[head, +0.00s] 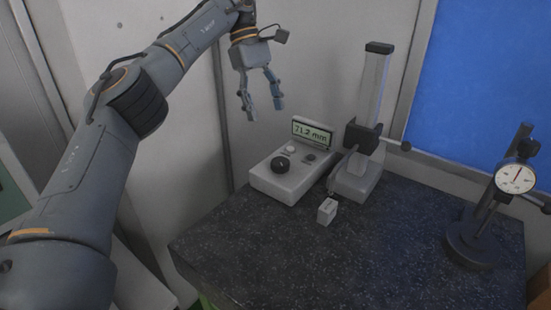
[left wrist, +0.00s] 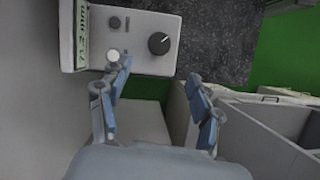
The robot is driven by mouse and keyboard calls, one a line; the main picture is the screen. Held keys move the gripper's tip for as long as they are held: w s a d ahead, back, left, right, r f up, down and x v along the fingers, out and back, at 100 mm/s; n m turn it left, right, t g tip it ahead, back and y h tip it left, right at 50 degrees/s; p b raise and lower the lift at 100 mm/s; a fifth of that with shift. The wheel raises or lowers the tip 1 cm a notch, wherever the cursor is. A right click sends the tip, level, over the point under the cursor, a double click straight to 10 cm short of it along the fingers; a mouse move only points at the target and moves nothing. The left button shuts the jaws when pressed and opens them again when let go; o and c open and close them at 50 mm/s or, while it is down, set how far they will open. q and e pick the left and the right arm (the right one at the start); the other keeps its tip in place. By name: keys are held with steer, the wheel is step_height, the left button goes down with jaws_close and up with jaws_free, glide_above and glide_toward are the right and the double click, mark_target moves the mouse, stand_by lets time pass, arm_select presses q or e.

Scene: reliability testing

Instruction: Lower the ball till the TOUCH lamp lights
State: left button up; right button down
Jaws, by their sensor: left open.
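A pale control box (head: 268,183) stands on a dark speckled slab; its raised display (head: 312,132) reads about 71.2 mm. On it are a large black knob (head: 281,165), a white round button (head: 290,149) and a small dark round part (head: 309,157); none looks lit. Right of it stands a column gauge (head: 372,85) with a dark carriage (head: 361,137) and a thin arm slanting down; its ball is too small to make out. My left gripper (head: 265,112) is open and empty above the box. In the left wrist view the knob (left wrist: 158,43) lies beyond the fingertips (left wrist: 158,71).
A small pale block (head: 327,211) sits on the slab (head: 290,250) in front of the gauge. A dial indicator (head: 515,178) on a dark stand is at the right. A wall is behind the box and a blue panel (head: 480,80) behind the slab. The slab's front is clear.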

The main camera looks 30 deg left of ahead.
mark_target(280, 161)
arm_select(q)
steer(key=x, duration=1.2)
steer(key=shift+f, duration=0.25)
steer(key=shift+c, duration=0.2)
steer(key=c, duration=1.1)
